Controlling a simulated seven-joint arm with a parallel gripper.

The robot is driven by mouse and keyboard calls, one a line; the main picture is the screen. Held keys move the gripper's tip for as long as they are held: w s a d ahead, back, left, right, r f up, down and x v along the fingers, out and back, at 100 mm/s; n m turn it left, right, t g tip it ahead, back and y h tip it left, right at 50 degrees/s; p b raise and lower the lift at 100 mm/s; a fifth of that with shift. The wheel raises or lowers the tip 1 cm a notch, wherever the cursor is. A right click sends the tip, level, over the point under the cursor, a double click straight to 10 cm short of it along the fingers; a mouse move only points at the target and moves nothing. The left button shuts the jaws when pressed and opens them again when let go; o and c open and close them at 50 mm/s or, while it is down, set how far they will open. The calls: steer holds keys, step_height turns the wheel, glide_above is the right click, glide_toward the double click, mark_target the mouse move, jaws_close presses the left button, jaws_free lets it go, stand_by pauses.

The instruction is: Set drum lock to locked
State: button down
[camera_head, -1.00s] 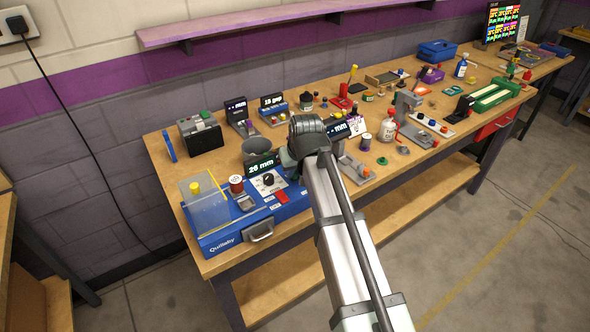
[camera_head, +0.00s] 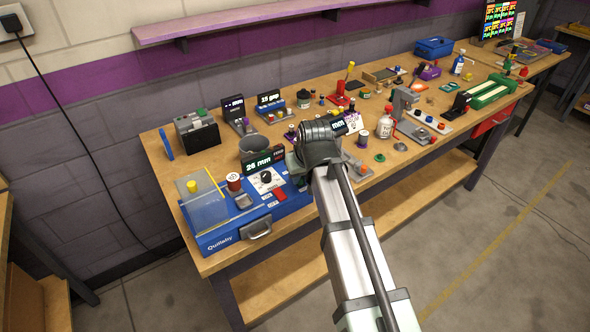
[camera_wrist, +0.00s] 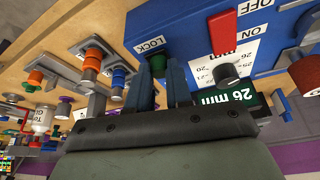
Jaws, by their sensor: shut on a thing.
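The blue machine (camera_head: 205,246) marked "Quillsby" stands at the near left of the bench, with a lit "26 mm" display (camera_head: 264,162). In the wrist view its blue housing (camera_wrist: 190,22) carries a "LOCK" label (camera_wrist: 150,46). A dark green knob (camera_wrist: 158,62), which looks like the drum lock, sits beside that label. My gripper (camera_wrist: 161,75) has its two blue-grey fingers on either side of this knob, shut on it. The fingers partly cover the knob, so its setting cannot be read. In the head view my arm hides the fingers and the knob.
A black dial (camera_wrist: 228,72) and a red ON/OFF switch (camera_wrist: 305,73) are close by on the same machine. A grey cup (camera_head: 253,147) stands behind it. Small fixtures with coloured knobs (camera_wrist: 93,62) crowd the bench on the other side of my fingers.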

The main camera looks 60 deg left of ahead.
steer(key=shift+d, duration=0.2)
steer(key=c, duration=1)
jaws_free()
steer(key=v, duration=1.3)
steer(key=shift+r, duration=0.4)
